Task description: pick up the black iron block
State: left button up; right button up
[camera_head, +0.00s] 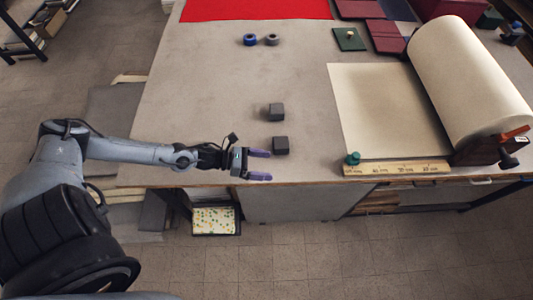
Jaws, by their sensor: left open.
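Two small dark blocks stand on the grey table (190,100) near its middle. The nearer dark block (280,145) looks black, and the farther dark block (275,112) is a similar dark grey. I cannot tell for sure which is the iron one. My left gripper (260,165) is open and empty at the table's front edge, its purple fingers pointing right. It is just left of and in front of the nearer block, apart from it. My right gripper is not in view.
A paper roll (465,85) with its sheet (385,110) spread out fills the right side. A wooden ruler (400,169) and a green knob (353,158) lie at the front. Two rings (250,40) and red cloth (255,9) are at the back. The left tabletop is clear.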

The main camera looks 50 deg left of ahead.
pick_arm(q)
jog(key=m+y+b, duration=0.2)
jog(key=b, duration=0.2)
send_near(277, 144)
jog(key=shift+s+a+f+g, duration=0.15)
jog(key=shift+s+a+f, duration=0.1)
jog(key=shift+f, duration=0.25)
jog(key=shift+s+a+f+g, duration=0.15)
jog(key=shift+s+f, duration=0.1)
jog(key=shift+f, duration=0.2)
jog(key=shift+w+a+r+b, duration=0.1)
jog(key=shift+w+r+b, duration=0.15)
jog(key=shift+w+b, duration=0.45)
jog(key=x, duration=0.4)
jog(key=shift+w+r, duration=0.1)
jog(key=shift+w, duration=0.2)
jog(key=shift+d+x, duration=0.2)
jog(key=shift+x, duration=2.5)
jog(key=shift+w+d, duration=0.15)
jog(key=shift+d, duration=0.05)
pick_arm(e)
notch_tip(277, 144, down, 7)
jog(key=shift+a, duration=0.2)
pick_arm(q)
grip_shut()
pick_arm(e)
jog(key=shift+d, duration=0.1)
